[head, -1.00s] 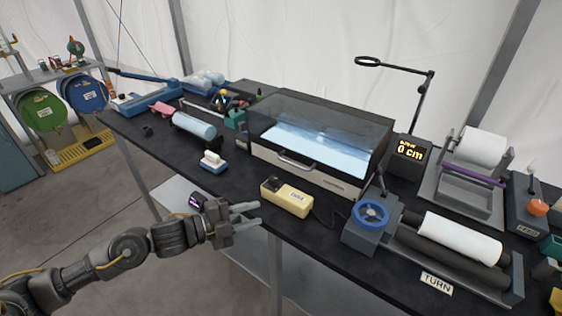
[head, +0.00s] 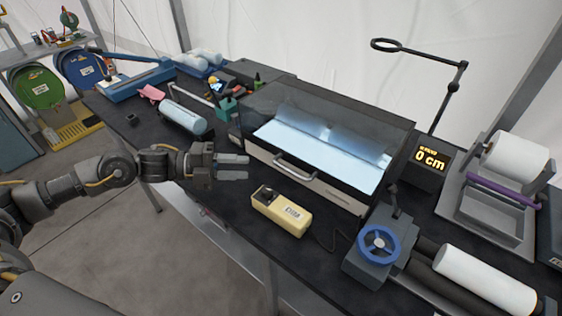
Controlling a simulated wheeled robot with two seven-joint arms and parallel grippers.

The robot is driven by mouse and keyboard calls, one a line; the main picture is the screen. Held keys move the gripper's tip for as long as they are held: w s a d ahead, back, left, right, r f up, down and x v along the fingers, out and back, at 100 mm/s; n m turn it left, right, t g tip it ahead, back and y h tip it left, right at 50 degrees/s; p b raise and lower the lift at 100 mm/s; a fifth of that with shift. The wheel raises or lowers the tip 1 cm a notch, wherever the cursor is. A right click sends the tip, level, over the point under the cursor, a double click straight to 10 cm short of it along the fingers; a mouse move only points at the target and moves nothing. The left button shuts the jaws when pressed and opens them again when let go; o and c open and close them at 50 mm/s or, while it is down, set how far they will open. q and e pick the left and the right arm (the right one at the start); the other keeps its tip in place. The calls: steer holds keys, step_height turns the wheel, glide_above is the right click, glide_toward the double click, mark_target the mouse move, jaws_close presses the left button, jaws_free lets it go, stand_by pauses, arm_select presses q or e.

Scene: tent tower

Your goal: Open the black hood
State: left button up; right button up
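The black hood (head: 335,117) is a dark, see-through cover over a lit pale-blue bed, in the middle of the bench in the head view. It looks closed. A light front panel (head: 335,192) carries a grey bar handle (head: 296,166). My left gripper (head: 247,167) is left of the handle, pointing right toward it and apart from it in the picture. Its two fingers show a narrow gap with nothing between them. My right gripper is not in view.
A yellow box (head: 281,211) with a cable lies in front of the hood. A blue handwheel (head: 379,243) and white roll (head: 485,279) are at the front right. A blue roll (head: 186,117) lies to the left.

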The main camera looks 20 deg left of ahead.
mark_target(284, 169)
arm_select(q)
steer(key=d, duration=0.1)
steer(key=d+p, duration=0.1)
steer(key=shift+w+d+r, duration=0.1)
steer(key=shift+w+d, duration=0.1)
steer(key=shift+d, duration=0.15)
steer(key=p+x, duration=0.2)
steer(key=x, duration=0.4)
steer(key=shift+w+a, duration=0.1)
steer(key=shift+a, duration=0.05)
steer(key=shift+w+d+f, duration=0.25)
steer(key=shift+d, duration=0.4)
steer(key=shift+d+f, duration=0.1)
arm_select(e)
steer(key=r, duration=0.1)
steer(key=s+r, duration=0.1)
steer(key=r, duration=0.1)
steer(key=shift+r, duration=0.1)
arm_select(q)
jaws_close()
